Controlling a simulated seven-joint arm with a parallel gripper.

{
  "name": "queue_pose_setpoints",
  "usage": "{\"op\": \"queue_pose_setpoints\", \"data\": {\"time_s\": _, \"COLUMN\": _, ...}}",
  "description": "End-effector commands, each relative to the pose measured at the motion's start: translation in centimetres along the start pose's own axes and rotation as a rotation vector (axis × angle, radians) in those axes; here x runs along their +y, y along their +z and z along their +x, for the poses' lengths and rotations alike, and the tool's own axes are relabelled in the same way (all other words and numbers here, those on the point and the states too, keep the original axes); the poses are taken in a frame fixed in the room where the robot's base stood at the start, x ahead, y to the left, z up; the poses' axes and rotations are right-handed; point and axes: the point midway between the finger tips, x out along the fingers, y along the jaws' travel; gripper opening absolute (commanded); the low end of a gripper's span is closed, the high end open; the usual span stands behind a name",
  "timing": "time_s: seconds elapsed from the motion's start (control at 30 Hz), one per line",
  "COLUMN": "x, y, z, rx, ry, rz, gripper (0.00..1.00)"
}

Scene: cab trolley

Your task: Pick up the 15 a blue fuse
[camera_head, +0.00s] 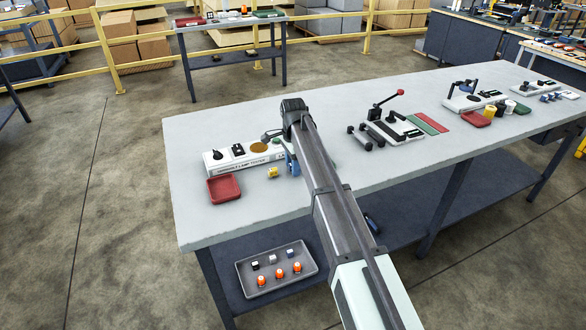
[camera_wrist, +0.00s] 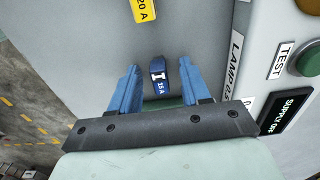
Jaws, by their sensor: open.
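The blue fuse (camera_wrist: 158,76), marked 15 A, lies on the grey bench top (camera_head: 225,118) in the wrist view. My gripper (camera_wrist: 159,68) is open, with one blue finger on each side of the fuse. I cannot tell whether either finger touches it. In the head view my gripper (camera_head: 291,163) is low over the bench beside the lamp tester, and the blue fuse is hidden there. The yellow fuse (camera_wrist: 144,10), marked 20 A, lies beyond the fingertips; it also shows in the head view (camera_head: 272,172).
The white lamp tester (camera_head: 223,163) stands close by; its side is right of the fingers in the wrist view (camera_wrist: 260,60). A red tray (camera_head: 223,189) sits at the bench's front left. A lever fixture (camera_head: 385,122) stands farther right. A grey tray (camera_head: 277,290) is on the lower shelf.

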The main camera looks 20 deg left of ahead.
Motion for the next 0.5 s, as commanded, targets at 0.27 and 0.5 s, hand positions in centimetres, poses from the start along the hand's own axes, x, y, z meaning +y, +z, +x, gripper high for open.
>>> {"op": "queue_pose_setpoints", "data": {"time_s": 0.27, "x": 0.00, "y": 0.00, "z": 0.11, "rx": 0.000, "ry": 0.000, "rz": 0.000, "gripper": 0.42}}
{"op": "queue_pose_setpoints", "data": {"time_s": 0.5, "x": -0.01, "y": -0.01, "z": 0.09, "rx": 0.000, "ry": 0.000, "rz": 0.000, "gripper": 0.19}}
